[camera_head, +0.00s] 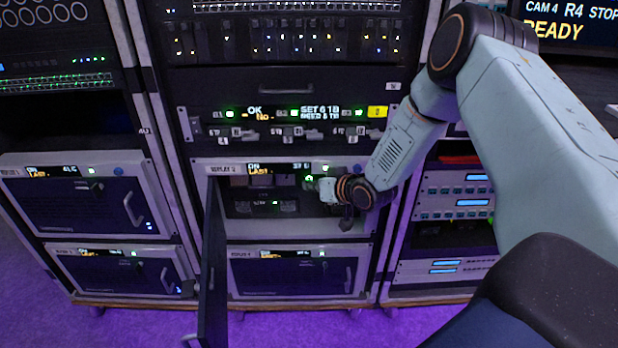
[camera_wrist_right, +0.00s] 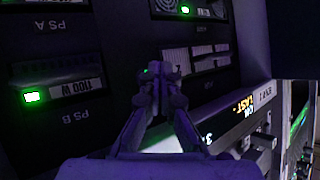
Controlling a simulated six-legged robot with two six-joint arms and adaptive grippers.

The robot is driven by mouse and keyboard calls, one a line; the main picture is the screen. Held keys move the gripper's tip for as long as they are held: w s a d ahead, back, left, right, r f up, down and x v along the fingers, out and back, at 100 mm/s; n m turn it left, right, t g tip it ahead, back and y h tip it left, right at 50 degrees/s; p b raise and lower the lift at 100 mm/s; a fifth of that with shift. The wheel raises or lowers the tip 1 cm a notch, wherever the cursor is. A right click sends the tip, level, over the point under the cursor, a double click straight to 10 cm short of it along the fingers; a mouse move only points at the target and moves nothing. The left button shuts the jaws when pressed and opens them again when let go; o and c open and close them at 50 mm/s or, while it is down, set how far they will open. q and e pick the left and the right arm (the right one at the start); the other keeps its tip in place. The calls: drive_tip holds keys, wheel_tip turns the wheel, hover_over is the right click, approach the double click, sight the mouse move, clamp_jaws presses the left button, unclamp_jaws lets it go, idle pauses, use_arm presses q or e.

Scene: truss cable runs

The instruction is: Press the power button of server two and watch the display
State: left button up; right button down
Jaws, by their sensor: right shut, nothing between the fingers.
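Server two (camera_head: 215,168), labelled "REPLAY 2", sits in the middle rack with its front door (camera_head: 212,265) swung open. Its display (camera_head: 278,168) is lit and reads "ON" and "LAST"; part of it also shows upside down in the wrist view (camera_wrist_right: 243,107). My right gripper (camera_head: 312,186) is shut and empty, with its tips at the open front, near a green light (camera_head: 309,178). In the wrist view the closed fingertips (camera_wrist_right: 162,75) are in front of the dark bay; contact cannot be told. I cannot pick out the power button for certain. My left gripper is not in view.
Two power supply units, PS A (camera_wrist_right: 88,20) and PS B (camera_wrist_right: 60,88), show in the wrist view with a green light. Another server (camera_head: 295,275) sits below, others (camera_head: 80,205) at the left. The open door stands out left of my gripper.

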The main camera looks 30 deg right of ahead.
drive_tip(key=s+a+p, duration=0.1)
drive_tip(key=s, duration=0.1)
drive_tip(key=s+a+p, duration=0.1)
drive_tip(key=shift+s+a, duration=0.15)
drive_tip(key=shift+s, duration=0.25)
idle(0.6)
drive_tip(key=s+a+f+m+g+p, duration=0.1)
drive_tip(key=s+a+f+g, duration=0.35)
drive_tip(key=s, duration=0.55)
drive_tip(key=s+a+f+g+p, duration=0.1)
drive_tip(key=s+a+f+g, duration=0.3)
drive_tip(key=s, duration=0.5)
drive_tip(key=s+a+n+g+p, duration=0.1)
drive_tip(key=s+a+g, duration=0.1)
drive_tip(key=s, duration=0.8)
drive_tip(key=s+a+n+g+h+p, duration=0.1)
drive_tip(key=s+a+g, duration=0.1)
drive_tip(key=s, duration=0.8)
drive_tip(key=shift+a+r, duration=0.35)
drive_tip(key=shift+r, duration=0.1)
